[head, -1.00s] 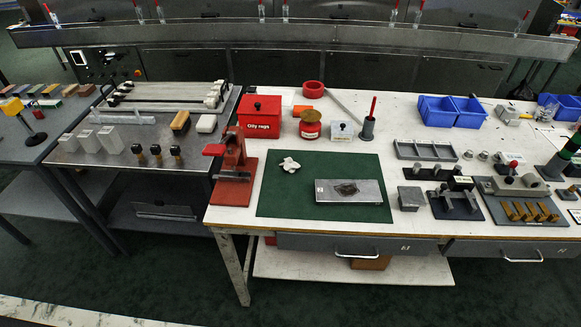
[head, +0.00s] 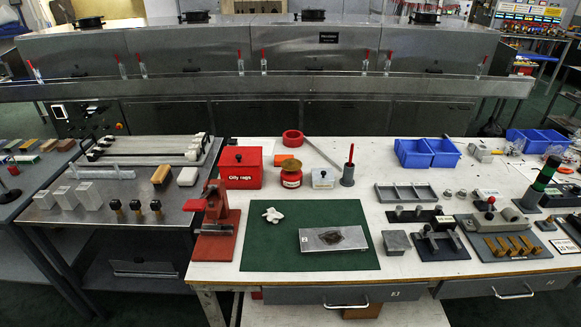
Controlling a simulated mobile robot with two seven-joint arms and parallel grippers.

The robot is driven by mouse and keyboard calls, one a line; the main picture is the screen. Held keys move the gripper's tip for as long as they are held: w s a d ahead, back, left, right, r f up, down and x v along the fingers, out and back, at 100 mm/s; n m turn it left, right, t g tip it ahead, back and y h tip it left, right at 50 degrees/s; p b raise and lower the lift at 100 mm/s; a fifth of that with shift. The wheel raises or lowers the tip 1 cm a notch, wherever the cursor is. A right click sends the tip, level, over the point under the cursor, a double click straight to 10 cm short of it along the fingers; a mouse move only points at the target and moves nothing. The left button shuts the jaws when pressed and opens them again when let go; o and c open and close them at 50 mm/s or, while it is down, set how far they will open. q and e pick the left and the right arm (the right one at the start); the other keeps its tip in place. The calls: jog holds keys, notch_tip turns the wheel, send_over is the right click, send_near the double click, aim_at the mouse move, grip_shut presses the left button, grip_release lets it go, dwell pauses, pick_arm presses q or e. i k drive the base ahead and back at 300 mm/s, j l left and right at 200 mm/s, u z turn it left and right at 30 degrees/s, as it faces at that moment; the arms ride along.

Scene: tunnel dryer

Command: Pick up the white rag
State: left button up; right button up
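The white rag (head: 272,215) is a small crumpled piece lying on the green mat (head: 262,254), near its upper left. It lies apart from the grey metal plate (head: 318,244), which has a dark patch in its middle and sits on the mat to the right. Nothing covers the rag. Neither of my grippers shows in the head view.
Behind the mat are a red "Oily rags" box (head: 241,169), a red jar (head: 291,178), a white box (head: 323,178) and a dark holder (head: 348,175). Metal fixtures (head: 440,239) crowd the right. The mat's lower left is bare.

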aim_at(272, 215)
jog(key=k+j+z, duration=0.2)
jog(key=j+z, duration=0.15)
jog(key=k+j+z, duration=0.2)
jog(key=z, duration=0.15)
jog(key=k+j+z, duration=0.35)
jog(key=i+l, duration=0.05)
jog(key=i, duration=0.05)
